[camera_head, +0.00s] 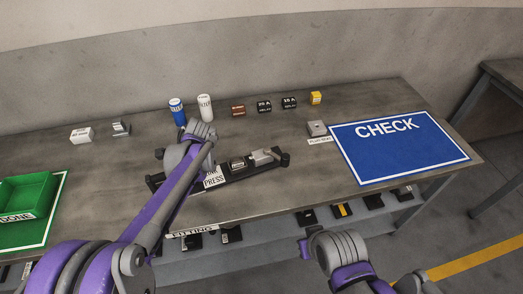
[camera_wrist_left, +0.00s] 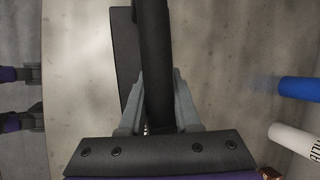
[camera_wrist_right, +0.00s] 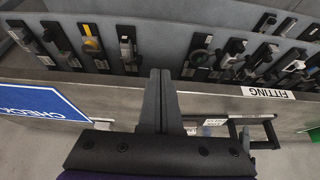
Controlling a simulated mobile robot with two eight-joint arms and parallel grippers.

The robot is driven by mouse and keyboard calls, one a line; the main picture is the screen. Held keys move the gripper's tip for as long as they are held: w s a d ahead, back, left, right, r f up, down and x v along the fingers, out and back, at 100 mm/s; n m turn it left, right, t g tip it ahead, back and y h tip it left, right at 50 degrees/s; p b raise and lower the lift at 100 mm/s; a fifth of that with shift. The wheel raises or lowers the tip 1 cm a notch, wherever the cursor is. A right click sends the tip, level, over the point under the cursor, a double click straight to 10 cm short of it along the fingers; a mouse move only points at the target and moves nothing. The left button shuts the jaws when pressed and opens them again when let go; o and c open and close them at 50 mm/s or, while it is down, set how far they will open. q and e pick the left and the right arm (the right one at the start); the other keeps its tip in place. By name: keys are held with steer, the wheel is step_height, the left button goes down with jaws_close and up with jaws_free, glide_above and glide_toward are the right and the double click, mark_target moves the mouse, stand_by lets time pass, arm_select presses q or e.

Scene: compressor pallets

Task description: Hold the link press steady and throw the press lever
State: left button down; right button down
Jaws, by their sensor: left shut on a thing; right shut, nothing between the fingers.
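The link press (camera_head: 235,173) has a long black base with a white PRESS label and lies on the table's middle. A dark block and a grey block (camera_head: 262,157) sit on its right half. My left gripper (camera_wrist_left: 157,105) is shut on a dark bar (camera_wrist_left: 154,50) of the press at its left end; my arm hides that end in the head view. I cannot tell which part is the lever. My right gripper (camera_wrist_right: 160,75) is shut and empty, off the table's front edge and apart from the press. The press also shows in part in the right wrist view (camera_wrist_right: 265,118).
A blue CHECK mat (camera_head: 400,150) lies right, a green bin (camera_head: 28,196) left. A blue can (camera_head: 177,112), a white filter (camera_head: 205,108) and small boxes stand behind the press. A lower shelf (camera_head: 262,236) under the front edge holds several dark parts.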

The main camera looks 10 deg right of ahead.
arm_select(q)
steer(key=shift+f, duration=0.1)
arm_select(e)
steer(key=w+d+r+n+g+y, duration=0.1)
steer(key=w+d+r, duration=0.1)
steer(key=w+r, duration=0.35)
steer(key=w+d+r+n+g+y, duration=0.1)
steer(key=w+d+r+g+y, duration=0.15)
steer(key=w, duration=0.65)
steer(key=w+d+r+n+y, duration=0.2)
steer(key=w+d+n+y, duration=0.1)
steer(key=w+d, duration=0.8)
steer(key=shift+w+d+n+t, duration=0.25)
steer(key=shift+w+n+t, duration=0.1)
steer(key=shift+w, duration=0.35)
steer(key=shift+y, duration=0.25)
